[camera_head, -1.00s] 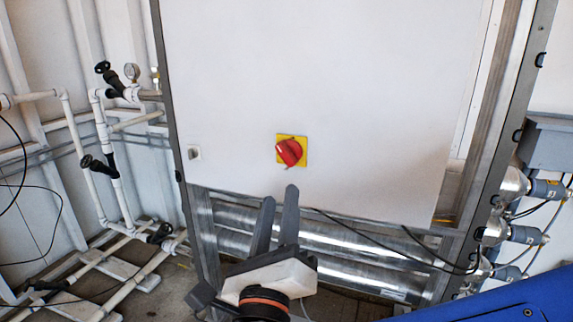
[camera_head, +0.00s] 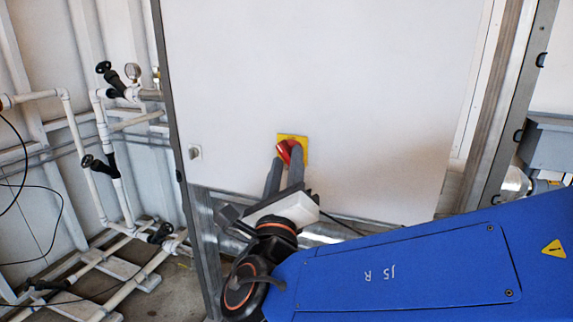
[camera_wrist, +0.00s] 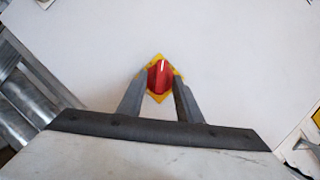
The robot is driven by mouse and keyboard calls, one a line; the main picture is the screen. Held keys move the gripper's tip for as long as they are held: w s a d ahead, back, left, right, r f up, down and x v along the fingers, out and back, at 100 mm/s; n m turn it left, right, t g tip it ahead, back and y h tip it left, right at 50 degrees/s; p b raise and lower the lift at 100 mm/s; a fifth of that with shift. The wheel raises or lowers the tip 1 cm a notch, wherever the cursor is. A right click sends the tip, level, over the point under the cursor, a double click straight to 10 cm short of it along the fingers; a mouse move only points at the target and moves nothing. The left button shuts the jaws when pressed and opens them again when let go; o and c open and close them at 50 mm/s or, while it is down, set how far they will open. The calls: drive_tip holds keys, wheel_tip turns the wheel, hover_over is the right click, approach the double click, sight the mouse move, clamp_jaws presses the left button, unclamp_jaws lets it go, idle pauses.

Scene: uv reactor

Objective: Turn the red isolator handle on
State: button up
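The red isolator handle (camera_head: 286,152) sits on a yellow square plate (camera_head: 302,143) on the white cabinet door. In the wrist view the red handle (camera_wrist: 160,77) shows between my two fingertips, with yellow plate corners (camera_wrist: 156,57) around it. My gripper (camera_head: 285,163) reaches up to the handle from below, and its fingers cover the handle's lower part in the head view. In the wrist view the gripper (camera_wrist: 160,88) has its fingers apart, one on each side of the handle. Whether the fingertips touch the handle cannot be told.
The white cabinet door (camera_head: 370,90) is broad and flat around the handle. A small latch (camera_head: 195,152) sits at its left. White pipes with black valves (camera_head: 105,165) stand at the left. Metal tubes and a grey box (camera_head: 550,145) are at the right.

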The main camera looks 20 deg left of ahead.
clamp_jaws()
drive_tip(key=shift+m+h, duration=0.4)
drive_tip(key=shift+m, duration=0.1)
drive_tip(key=m, duration=0.1)
drive_tip(key=m+t+h, duration=0.1)
drive_tip(key=m, duration=0.1)
drive_tip(key=shift+a+f+m, duration=0.1)
drive_tip(key=shift+a+m, duration=0.1)
drive_tip(key=shift+m, duration=0.1)
drive_tip(key=shift+a+m+h, duration=0.15)
drive_tip(key=shift+m+h, duration=1.65)
drive_tip(key=shift+m, duration=1.4)
unclamp_jaws()
